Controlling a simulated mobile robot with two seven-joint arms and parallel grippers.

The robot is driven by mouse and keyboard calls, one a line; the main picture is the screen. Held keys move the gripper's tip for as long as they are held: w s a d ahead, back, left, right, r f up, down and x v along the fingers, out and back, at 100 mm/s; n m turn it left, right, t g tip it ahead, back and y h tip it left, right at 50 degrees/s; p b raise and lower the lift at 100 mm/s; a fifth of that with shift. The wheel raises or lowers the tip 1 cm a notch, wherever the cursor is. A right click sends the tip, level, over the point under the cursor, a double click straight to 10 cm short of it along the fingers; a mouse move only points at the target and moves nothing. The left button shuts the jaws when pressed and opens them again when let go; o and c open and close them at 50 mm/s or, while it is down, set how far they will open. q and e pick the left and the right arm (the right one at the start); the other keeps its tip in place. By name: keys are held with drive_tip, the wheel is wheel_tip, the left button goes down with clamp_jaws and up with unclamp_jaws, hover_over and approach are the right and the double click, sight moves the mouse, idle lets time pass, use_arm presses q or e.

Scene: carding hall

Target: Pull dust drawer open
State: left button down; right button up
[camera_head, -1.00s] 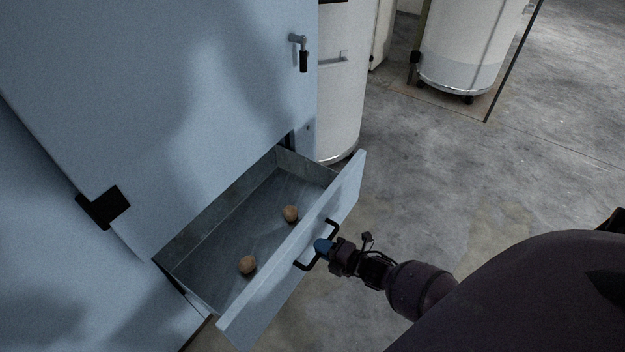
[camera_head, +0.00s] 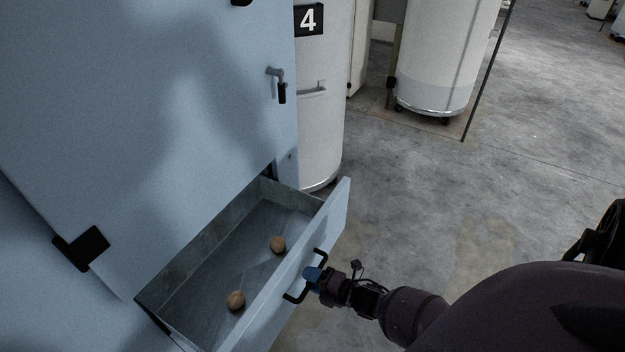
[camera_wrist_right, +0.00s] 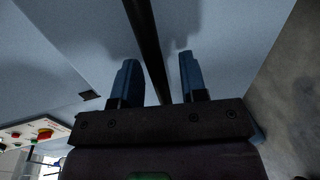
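The dust drawer (camera_head: 291,288) is a pale blue front on a grey metal tray, standing well out of the blue cabinet. Its black bar handle (camera_head: 320,253) is on the outer face. My right gripper (camera_head: 312,280) is at this handle. In the right wrist view its two blue fingers (camera_wrist_right: 158,84) stand apart, with the dark handle bar (camera_wrist_right: 146,40) running between them. A gap shows between the bar and the right-hand finger, and the bar looks nearer the left-hand one. My left gripper is not in view.
Two brown balls (camera_head: 277,244) (camera_head: 236,300) lie in the drawer. The blue cabinet (camera_head: 130,110) fills the left, with a lever handle (camera_head: 281,88). White cans (camera_head: 320,120) (camera_head: 440,60) stand behind. Bare concrete floor (camera_head: 430,190) lies open to the right.

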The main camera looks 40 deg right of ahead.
drive_tip(key=p+v, duration=0.1)
drive_tip(key=v, duration=0.9)
drive_tip(key=shift+s+p, duration=0.35)
drive_tip(key=shift+p, duration=0.05)
drive_tip(key=shift+d+r, duration=0.1)
